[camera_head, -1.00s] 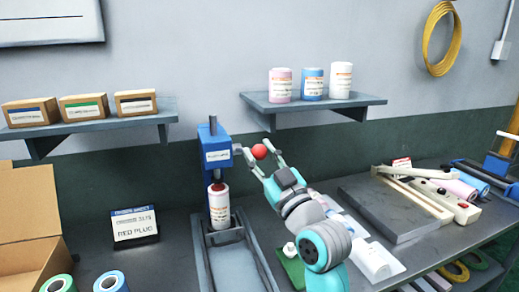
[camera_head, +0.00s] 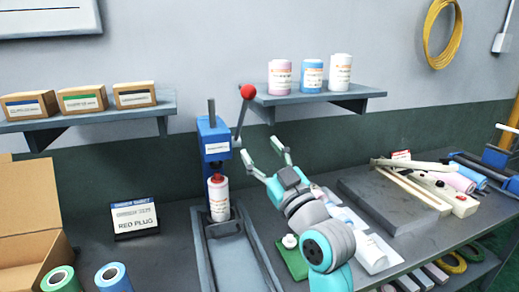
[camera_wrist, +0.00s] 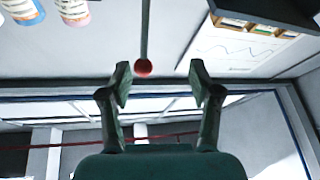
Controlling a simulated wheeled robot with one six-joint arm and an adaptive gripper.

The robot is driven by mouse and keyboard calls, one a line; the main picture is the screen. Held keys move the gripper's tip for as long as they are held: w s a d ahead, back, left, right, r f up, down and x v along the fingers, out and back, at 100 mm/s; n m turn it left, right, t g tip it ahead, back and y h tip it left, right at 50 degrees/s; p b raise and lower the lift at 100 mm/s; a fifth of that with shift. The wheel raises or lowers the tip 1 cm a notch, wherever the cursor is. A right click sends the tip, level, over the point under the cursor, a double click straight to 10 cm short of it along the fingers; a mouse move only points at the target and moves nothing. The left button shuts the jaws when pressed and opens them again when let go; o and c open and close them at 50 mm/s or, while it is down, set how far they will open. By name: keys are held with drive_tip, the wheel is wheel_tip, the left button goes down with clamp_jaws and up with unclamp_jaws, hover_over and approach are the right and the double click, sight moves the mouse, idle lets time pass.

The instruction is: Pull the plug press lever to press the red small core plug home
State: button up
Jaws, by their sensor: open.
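The plug press (camera_head: 213,140) is a blue head on a post. Its lever ends in a red ball knob (camera_head: 248,91) and now points up, slightly to the right. A white roll (camera_head: 219,200) stands upright under the press head, with the red plug (camera_head: 217,178) at its top. I cannot tell how deep the plug sits. My gripper (camera_head: 262,161) is open and empty, to the right of the press and below the knob, apart from it. In the wrist view the knob (camera_wrist: 143,67) shows beyond the gap between the open fingers (camera_wrist: 160,82).
A sign reading RED PLUG (camera_head: 134,218) stands left of the press. Shelves hold cartons (camera_head: 82,98) at left and several canisters (camera_head: 312,78) at right. An open cardboard box (camera_head: 28,225) is at far left. A grey slab (camera_head: 388,203) lies at right.

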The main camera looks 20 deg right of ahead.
drive_tip(key=v, duration=1)
drive_tip(key=shift+s, duration=0.2)
drive_tip(key=shift+d+f, duration=0.1)
drive_tip(key=shift+f, duration=0.05)
drive_tip(key=s+f+m+g+h, duration=0.25)
drive_tip(key=s+f, duration=0.35)
drive_tip(key=f, duration=0.6)
drive_tip(key=s+f+m+g+h, duration=0.1)
drive_tip(key=s+f+m+h, duration=0.2)
drive_tip(key=s+f, duration=0.7)
drive_tip(key=s+f+g, duration=0.1)
drive_tip(key=s+f, duration=0.3)
drive_tip(key=s, duration=0.3)
drive_tip(key=s+a+f+g, duration=0.1)
drive_tip(key=s+f, duration=0.3)
drive_tip(key=s, duration=0.4)
drive_tip(key=s+a+f+g, duration=0.1)
drive_tip(key=s+f, duration=0.3)
drive_tip(key=s, duration=0.4)
drive_tip(key=shift+a+f+g+y, duration=0.2)
drive_tip(key=shift+f+g+y, duration=0.1)
drive_tip(key=shift+g+y, duration=0.15)
